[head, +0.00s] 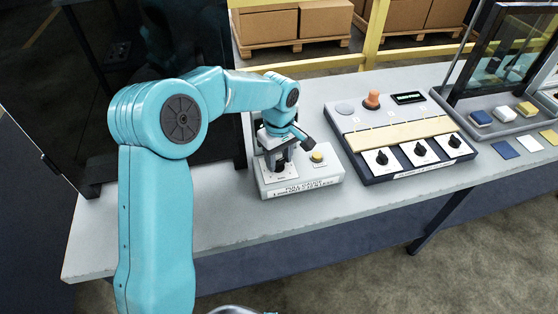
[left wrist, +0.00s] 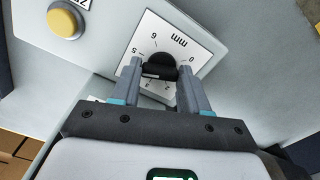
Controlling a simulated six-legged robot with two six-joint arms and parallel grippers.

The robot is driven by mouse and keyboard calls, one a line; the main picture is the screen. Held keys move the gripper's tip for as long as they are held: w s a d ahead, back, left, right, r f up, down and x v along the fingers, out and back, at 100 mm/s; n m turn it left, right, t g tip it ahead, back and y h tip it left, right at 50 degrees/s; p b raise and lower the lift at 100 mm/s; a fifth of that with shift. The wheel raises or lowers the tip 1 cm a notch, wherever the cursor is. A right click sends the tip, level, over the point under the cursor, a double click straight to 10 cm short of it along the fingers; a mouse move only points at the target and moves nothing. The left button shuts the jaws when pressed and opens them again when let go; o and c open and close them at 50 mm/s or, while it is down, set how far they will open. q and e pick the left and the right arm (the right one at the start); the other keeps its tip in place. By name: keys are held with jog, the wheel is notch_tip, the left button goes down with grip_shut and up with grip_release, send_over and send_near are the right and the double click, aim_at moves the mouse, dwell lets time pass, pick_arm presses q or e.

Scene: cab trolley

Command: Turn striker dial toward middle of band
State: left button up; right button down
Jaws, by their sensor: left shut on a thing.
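A black dial knob (left wrist: 160,72) sits on a white square plate (left wrist: 150,40) marked "mm" with numbers around it. In the left wrist view my left gripper (left wrist: 162,84) has one finger on each side of the knob and is shut on it. Where the knob points is not clear. In the head view my left gripper (head: 277,150) reaches down over this dial on a small grey box (head: 325,180), and hides most of the dial. I cannot read a striker label on it.
A yellow button (head: 317,157) is right of the gripper on the same box; it also shows in the left wrist view (left wrist: 64,23). A panel (head: 345,128) with three black dials stands to the right. The grey bench (head: 225,215) is clear in front of the box.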

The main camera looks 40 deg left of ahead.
aim_at(278, 161)
pick_arm(q)
jog(key=shift+a+n+b, duration=0.1)
jog(key=shift+n+b, duration=0.25)
jog(key=shift+n, duration=0.75)
jog(key=o, duration=1.1)
jog(key=shift+a, duration=0.1)
jog(key=shift+c, duration=0.2)
jog(key=shift+r, duration=0.15)
notch_tip(278, 161, up, 16)
jog(key=p, duration=0.1)
jog(key=shift+p, duration=0.35)
